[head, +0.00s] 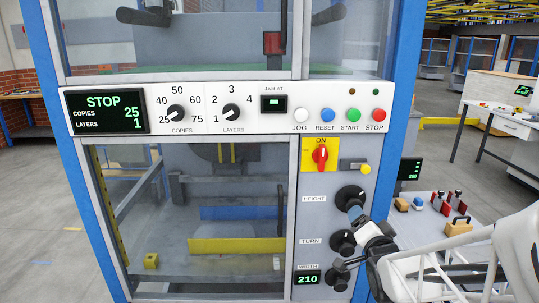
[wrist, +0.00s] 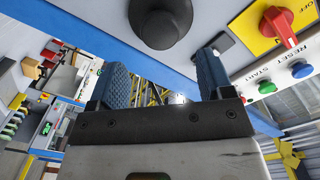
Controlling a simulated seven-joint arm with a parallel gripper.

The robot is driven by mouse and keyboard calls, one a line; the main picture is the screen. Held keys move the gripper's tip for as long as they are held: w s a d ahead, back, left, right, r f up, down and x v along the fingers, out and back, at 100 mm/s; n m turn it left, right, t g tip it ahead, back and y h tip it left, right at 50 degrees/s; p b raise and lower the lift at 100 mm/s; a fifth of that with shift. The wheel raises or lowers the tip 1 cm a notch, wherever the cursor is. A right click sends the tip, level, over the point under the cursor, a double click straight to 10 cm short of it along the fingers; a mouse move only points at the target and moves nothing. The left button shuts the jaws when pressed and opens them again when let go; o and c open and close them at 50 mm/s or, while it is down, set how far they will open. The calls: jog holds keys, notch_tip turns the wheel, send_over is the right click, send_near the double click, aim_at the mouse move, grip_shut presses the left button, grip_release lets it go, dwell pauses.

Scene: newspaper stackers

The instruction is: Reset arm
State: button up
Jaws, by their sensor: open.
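My gripper (wrist: 162,72) is open, its two blue ridged fingers apart with nothing between them. In the head view my gripper (head: 357,214) is at the control panel, just below the black HEIGHT knob (head: 350,197) and above the TURN knob (head: 342,242). In the wrist view a black knob (wrist: 160,22) lies just beyond the fingertips, in line with the gap between them. Whether a finger touches the panel or a knob I cannot tell. My arm comes in from the lower right and partly covers the lower knobs.
The stacker's upper panel (head: 225,110) carries a STOP display (head: 105,112), dials and several coloured buttons. A red rotary switch (head: 320,154) on a yellow plate sits above the HEIGHT knob. The WIDTH display (head: 307,279) reads 210. A side table (head: 425,228) with tools stands at right.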

jog(key=s+a+r+n+g, duration=0.1)
jog(key=s+a+n+g, duration=0.2)
jog(key=s+g, duration=0.4)
jog(key=s+a+r+n+g, duration=0.2)
jog(key=s+g, duration=0.6)
jog(key=s, duration=0.9)
jog(key=a+n, duration=0.2)
jog(key=n, duration=0.1)
jog(key=shift+s+a+r+n, duration=0.2)
jog(key=shift+s+n, duration=0.1)
jog(key=shift+n, duration=0.1)
jog(key=shift+w, duration=0.15)
jog(key=w+d+f+t, duration=0.2)
jog(key=w+t, duration=0.5)
jog(key=w, duration=0.5)
jog(key=w+d+f+t, duration=0.2)
jog(key=w+d+t, duration=0.3)
jog(key=w+t, duration=0.3)
jog(key=shift+w, duration=2.15)
